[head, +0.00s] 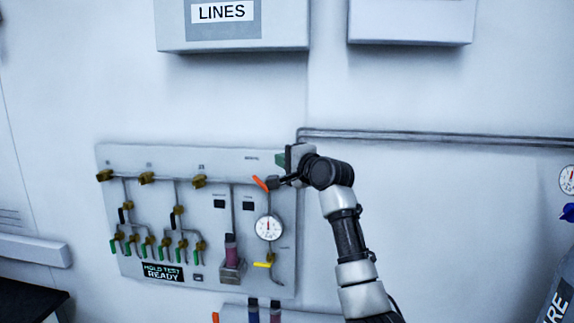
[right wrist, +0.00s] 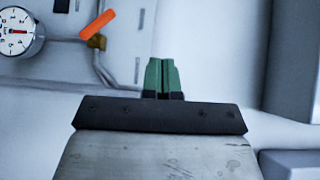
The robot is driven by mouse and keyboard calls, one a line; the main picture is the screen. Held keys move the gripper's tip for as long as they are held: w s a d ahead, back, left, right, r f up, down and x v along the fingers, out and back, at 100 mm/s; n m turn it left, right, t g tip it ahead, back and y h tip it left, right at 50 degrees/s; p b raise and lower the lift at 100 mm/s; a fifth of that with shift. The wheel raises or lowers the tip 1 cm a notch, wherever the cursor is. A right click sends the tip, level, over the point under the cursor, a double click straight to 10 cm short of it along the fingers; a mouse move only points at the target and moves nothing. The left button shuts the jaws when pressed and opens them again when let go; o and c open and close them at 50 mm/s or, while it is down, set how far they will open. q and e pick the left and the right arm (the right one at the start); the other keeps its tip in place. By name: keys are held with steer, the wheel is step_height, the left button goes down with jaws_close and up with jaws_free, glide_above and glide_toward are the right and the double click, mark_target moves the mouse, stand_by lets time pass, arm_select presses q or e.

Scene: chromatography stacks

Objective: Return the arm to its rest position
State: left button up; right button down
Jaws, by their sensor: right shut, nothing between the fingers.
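My right gripper (head: 281,160) is in front of the upper right corner of a wall-mounted valve panel (head: 140,158). In the right wrist view its green fingertips (right wrist: 162,75) are pressed together with nothing between them. An orange valve handle (head: 260,183) is just left of and below the gripper; it also shows in the right wrist view (right wrist: 97,25), apart from the fingers. My right arm reaches up from the lower right of the head view. My left gripper is not in view.
The panel carries several valves, a round gauge (head: 269,227) and a yellow handle (head: 262,265). Grey pipes (head: 430,139) run right along the wall. Wall boxes (head: 232,32) hang above. A blue-capped bottle (head: 562,290) stands at the right edge.

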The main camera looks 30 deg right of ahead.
steer(key=shift+s+d+r, duration=0.25)
steer(key=shift+s+r, duration=0.2)
steer(key=shift+s, duration=0.35)
